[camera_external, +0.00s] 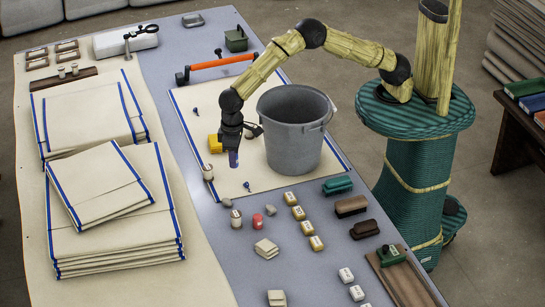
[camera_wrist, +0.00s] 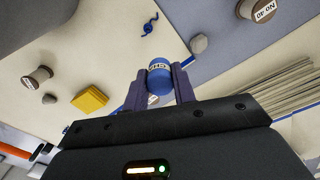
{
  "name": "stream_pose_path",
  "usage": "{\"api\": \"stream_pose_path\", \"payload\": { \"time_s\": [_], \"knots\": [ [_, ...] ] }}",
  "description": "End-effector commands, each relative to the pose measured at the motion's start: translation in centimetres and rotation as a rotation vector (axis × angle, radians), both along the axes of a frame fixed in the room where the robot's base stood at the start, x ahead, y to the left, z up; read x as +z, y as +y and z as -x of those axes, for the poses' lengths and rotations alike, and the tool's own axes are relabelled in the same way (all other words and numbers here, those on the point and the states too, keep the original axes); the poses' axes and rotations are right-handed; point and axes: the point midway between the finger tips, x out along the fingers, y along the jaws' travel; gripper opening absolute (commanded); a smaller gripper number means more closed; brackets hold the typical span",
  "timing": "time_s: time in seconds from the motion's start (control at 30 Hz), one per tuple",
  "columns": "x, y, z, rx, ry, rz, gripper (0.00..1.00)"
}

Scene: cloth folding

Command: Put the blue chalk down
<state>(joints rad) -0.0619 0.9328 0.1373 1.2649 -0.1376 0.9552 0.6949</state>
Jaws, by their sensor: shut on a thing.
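The blue chalk (camera_wrist: 160,82) is a short blue piece with a pale lettered band, held between the two purple fingers of my gripper (camera_wrist: 158,88) in the wrist view. In the external view my gripper (camera_external: 233,156) points down over the cream cloth with blue edging (camera_external: 222,184), close to its left part. The chalk is hard to tell from the fingers there. Whether the chalk touches the cloth cannot be told.
A grey bucket (camera_external: 291,145) stands on the cloth just right of my gripper. A yellow block (camera_external: 214,144) lies just behind it. A spool (camera_external: 208,173) and a small blue wingnut-like piece (camera_external: 247,186) lie in front. Stacked folded cloths (camera_external: 115,255) fill the left.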

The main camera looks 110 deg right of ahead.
Motion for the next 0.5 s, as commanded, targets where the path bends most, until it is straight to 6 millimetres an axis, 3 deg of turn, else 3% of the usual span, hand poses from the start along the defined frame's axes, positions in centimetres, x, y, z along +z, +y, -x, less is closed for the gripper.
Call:
{"api": "stream_pose_path", "payload": {
  "time_s": [0.03, 0.2, 0.33, 0.5],
  "knots": [
    [0.3, -2.6, 0.0, -0.009, 0.000, 0.000, 0.04],
    [0.5, -9.4, 0.6, -0.006, 0.000, -0.001, 0.04],
    [0.5, -12.4, 1.1, -0.002, -0.001, -0.002, 0.04],
    [0.4, -13.4, 1.3, 0.001, -0.001, -0.003, 0.04]
  ]
}}
